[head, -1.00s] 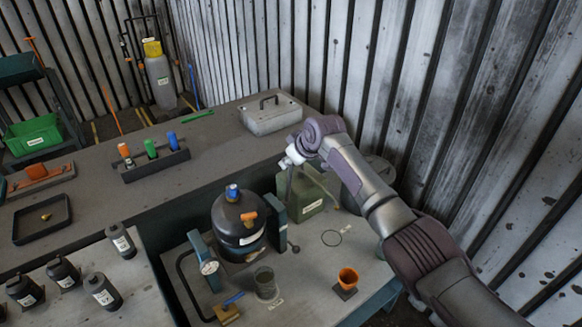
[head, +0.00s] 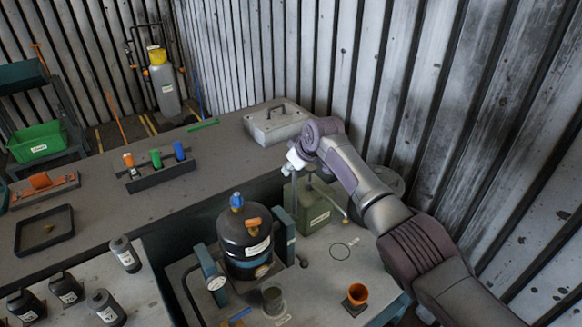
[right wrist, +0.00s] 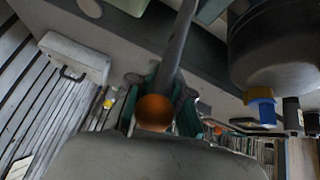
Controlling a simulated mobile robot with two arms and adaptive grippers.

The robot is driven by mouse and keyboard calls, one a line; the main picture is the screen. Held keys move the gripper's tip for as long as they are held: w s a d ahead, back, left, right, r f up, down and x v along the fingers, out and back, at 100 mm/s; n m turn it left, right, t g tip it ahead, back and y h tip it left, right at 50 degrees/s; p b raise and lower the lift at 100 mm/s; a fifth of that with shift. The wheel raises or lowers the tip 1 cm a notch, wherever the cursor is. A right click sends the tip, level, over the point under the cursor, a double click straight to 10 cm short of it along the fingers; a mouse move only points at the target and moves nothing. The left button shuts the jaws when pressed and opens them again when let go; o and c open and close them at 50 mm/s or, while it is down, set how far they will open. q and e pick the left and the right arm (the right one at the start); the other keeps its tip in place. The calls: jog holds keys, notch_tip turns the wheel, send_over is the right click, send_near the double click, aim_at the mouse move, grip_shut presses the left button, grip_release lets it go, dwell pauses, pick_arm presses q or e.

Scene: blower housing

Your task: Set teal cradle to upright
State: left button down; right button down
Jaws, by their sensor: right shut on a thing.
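The teal cradle (head: 213,270) stands on the lower bench in the head view, with a teal side post on each side of a black drum (head: 246,248). The drum has a blue cap on top and an orange part near it; any small tilt is hard to judge. A round dial sits on the left post. My right gripper (head: 297,162) is behind and above the right post. In the right wrist view, it is shut on a grey lever (right wrist: 174,55) with an orange ball knob (right wrist: 154,110). The drum hangs at upper right in that turned view. My left gripper is out of view.
A green canister (head: 314,212) stands just behind the cradle. A grey case (head: 277,123) lies on the back bench. The corrugated wall is close on the right.

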jog(key=shift+w+r, duration=0.3)
jog(key=shift+r, duration=0.25)
jog(key=c, duration=1.3)
grip_release()
jog(key=shift+c, duration=0.2)
jog(key=shift+o, duration=1)
jog(key=shift+f, duration=0.15)
jog(key=v, duration=1.2)
jog(key=shift+s+f, duration=0.15)
jog(key=shift+s, duration=0.05)
jog(key=shift+d, duration=0.15)
jog(key=shift+c, duration=0.3)
